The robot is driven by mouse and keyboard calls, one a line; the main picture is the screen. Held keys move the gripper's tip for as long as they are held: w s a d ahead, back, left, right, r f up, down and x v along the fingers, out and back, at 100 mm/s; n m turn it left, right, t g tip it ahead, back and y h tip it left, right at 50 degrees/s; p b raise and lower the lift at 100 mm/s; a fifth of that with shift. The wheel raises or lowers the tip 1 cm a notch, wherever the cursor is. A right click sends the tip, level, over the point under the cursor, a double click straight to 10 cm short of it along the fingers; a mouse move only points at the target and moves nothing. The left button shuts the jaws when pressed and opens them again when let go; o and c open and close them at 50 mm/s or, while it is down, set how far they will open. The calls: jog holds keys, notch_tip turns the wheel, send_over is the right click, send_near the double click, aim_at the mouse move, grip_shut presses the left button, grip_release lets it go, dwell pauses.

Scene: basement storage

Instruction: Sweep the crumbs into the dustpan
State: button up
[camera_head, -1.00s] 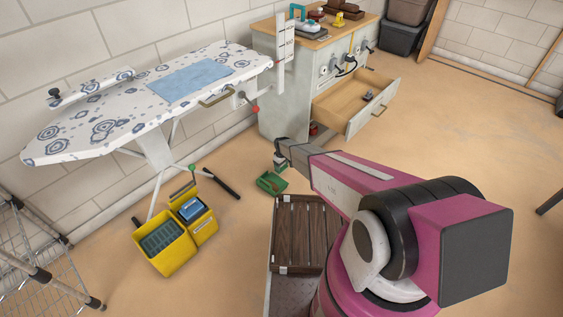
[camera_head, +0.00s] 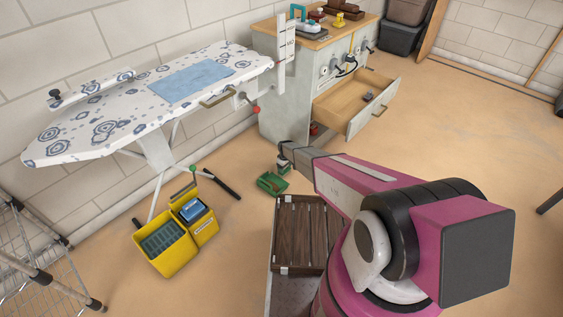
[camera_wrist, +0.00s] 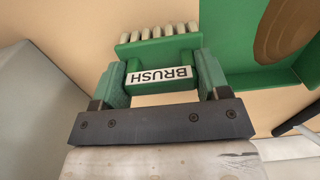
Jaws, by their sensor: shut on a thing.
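My gripper (camera_wrist: 160,76) is shut on a green brush (camera_wrist: 158,50). The brush has pale bristles and a white label reading BRUSH, and its bristles point toward the top of the wrist view. A green dustpan (camera_wrist: 232,20) lies on the floor just beyond and to the right of the brush in that view. A brown round patch (camera_wrist: 285,28) shows inside it; I cannot tell whether it is a crumb. In the head view the dustpan (camera_head: 270,184) lies just below the brush (camera_head: 283,167). No loose crumbs can be made out on the floor.
A yellow double bucket (camera_head: 165,251) stands left of the dustpan, below an ironing board (camera_head: 120,112). A cabinet (camera_head: 283,95) with an open drawer (camera_head: 345,112) is behind. A wire rack (camera_head: 45,270) stands at left. Floor on the right is clear.

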jog(key=shift+s+a+r, duration=0.15)
jog(key=shift+s+a, duration=0.45)
jog(key=shift+s, duration=0.35)
jog(key=shift+s+a+r, duration=0.15)
jog(key=shift+s+r, duration=0.05)
jog(key=shift+r, duration=0.05)
jog(key=shift+w+r, duration=0.1)
jog(key=shift+r, duration=3.55)
